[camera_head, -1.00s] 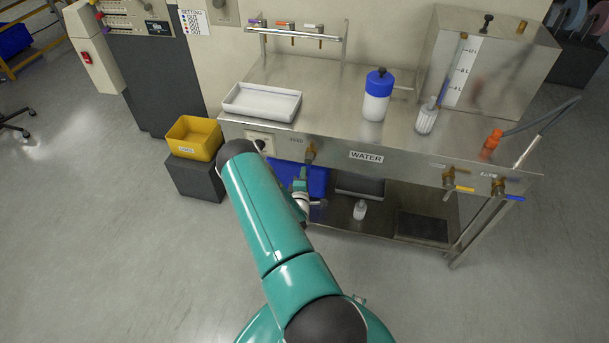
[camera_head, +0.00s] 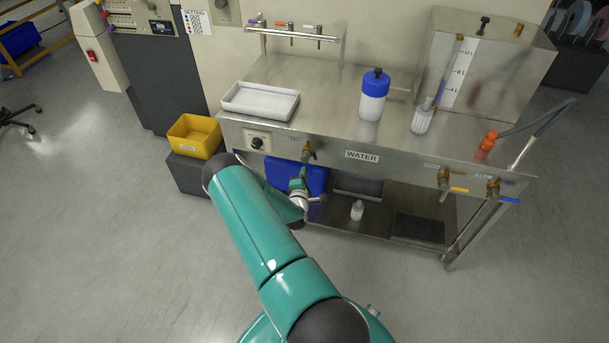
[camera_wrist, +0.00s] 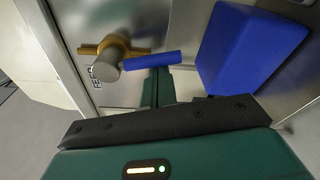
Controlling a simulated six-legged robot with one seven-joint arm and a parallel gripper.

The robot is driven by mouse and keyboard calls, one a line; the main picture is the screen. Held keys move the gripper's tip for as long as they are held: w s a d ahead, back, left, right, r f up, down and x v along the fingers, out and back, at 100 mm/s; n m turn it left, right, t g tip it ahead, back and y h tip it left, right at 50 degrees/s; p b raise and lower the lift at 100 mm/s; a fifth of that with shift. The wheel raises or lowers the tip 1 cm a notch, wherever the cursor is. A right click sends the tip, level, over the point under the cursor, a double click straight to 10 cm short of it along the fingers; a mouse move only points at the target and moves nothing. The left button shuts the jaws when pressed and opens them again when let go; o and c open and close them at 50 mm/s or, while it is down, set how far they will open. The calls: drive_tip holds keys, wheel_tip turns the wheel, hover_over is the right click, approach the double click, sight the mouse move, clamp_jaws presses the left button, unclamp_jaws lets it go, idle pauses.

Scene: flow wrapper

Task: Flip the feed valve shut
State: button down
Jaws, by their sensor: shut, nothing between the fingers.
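The feed valve (camera_head: 308,151) is a brass fitting on the bench's front panel, beside the FEED label. In the wrist view the valve (camera_wrist: 112,52) has a grey round cap and a blue lever (camera_wrist: 153,60) pointing right. My gripper (camera_wrist: 157,78) is shut and empty. Its teal fingertips are at the lever's lower edge in the wrist view; I cannot tell whether they touch it. In the head view my gripper (camera_head: 298,180) is just below the valve, in front of the blue bin (camera_head: 316,181), and the lever cannot be made out.
Yellow-handled (camera_head: 445,180) and blue-handled (camera_head: 494,188) valves are further right on the panel. A black knob (camera_head: 257,143) is left of the feed valve. A yellow box (camera_head: 194,136) stands left of the bench. A white tray (camera_head: 260,101) and blue-capped bottle (camera_head: 373,96) stand on top.

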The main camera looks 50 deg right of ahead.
drive_tip(key=s+n, duration=0.1)
drive_tip(key=n, duration=0.1)
drive_tip(key=s+n, duration=0.1)
drive_tip(key=shift+d+r+n, duration=0.2)
drive_tip(key=shift+d+n, duration=0.15)
drive_tip(key=shift+n, duration=0.05)
drive_tip(key=shift+s+d+r+n+g, duration=0.3)
drive_tip(key=shift+s+r+n, duration=0.3)
drive_tip(key=shift+n, duration=0.5)
drive_tip(key=shift+s+d+r+n+g, duration=0.2)
drive_tip(key=shift+s+r+n+g, duration=0.35)
drive_tip(key=shift+n, duration=0.55)
drive_tip(key=shift+s+d+r+n+g, duration=0.2)
drive_tip(key=shift+s+r+n, duration=0.25)
drive_tip(key=shift+r+n, duration=0.5)
drive_tip(key=shift+d, duration=0.1)
drive_tip(key=shift+s+f, duration=0.1)
drive_tip(key=shift+f, duration=0.1)
